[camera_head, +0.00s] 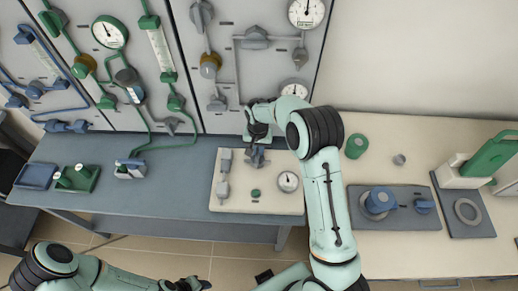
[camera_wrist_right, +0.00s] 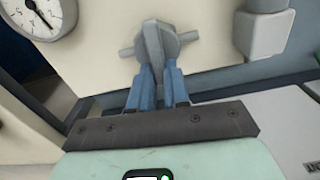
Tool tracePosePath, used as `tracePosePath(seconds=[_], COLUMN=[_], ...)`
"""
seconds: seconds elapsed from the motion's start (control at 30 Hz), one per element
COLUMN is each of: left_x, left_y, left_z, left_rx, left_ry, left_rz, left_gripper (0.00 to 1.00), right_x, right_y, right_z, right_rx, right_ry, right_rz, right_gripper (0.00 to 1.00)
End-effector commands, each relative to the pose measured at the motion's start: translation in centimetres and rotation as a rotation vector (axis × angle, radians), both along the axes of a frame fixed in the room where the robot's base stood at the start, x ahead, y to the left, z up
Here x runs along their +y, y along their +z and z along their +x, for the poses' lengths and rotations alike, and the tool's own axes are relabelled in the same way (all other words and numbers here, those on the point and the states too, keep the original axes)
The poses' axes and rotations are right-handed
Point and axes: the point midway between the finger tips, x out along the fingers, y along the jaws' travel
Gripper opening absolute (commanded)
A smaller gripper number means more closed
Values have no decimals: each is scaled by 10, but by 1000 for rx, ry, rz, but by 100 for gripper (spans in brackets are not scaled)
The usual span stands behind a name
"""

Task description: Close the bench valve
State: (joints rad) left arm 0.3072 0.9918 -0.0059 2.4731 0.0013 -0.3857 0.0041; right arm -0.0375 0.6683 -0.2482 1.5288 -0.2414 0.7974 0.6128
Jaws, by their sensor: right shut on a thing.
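The bench valve (camera_head: 257,158) is a grey valve with a flat lever on the cream panel (camera_head: 231,205) of the blue-grey bench. My right gripper (camera_head: 258,137) reaches it from the back side of the panel, and my arm partly hides the contact. In the right wrist view the blue fingers (camera_wrist_right: 162,82) are shut on the grey lever (camera_wrist_right: 154,45), one on each side. Short pipe stubs stick out left and right of the valve, across the lever's line. My left gripper (camera_head: 187,285) is at the bottom edge, away from the bench, and its fingers are too unclear to read.
Upright gauge panels (camera_head: 270,75) stand close behind. The cream worktop at right holds a green ring (camera_head: 356,146) and a blue-topped device (camera_head: 379,201).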

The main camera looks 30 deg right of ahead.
Motion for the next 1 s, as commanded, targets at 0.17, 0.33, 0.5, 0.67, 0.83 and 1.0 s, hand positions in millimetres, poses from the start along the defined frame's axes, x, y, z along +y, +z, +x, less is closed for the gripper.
tracePosePath(seconds=[0.17,0.33,0.5,0.67,0.83,1.0], left_x=[0,0,0,0,0,0], left_y=[0,0,0,0,0,0], left_z=[0,0,0,0,0,0], left_rx=[0,0,0,0,0,0], left_ry=[0,0,0,0,0,0], left_rz=[0,0,0,0,0,0], left_gripper=[43,43,43,43,43,43], right_x=[0,1,1,1,1,1], right_y=[1,1,2,2,2,1], right_z=[2,2,2,2,2,2], right_rx=[-3,-3,-3,-3,-3,-2], right_ry=[59,85,92,93,93,91], right_rz=[-1,-1,-1,-1,-1,0], right_gripper=[0,0,0,0,42,42])
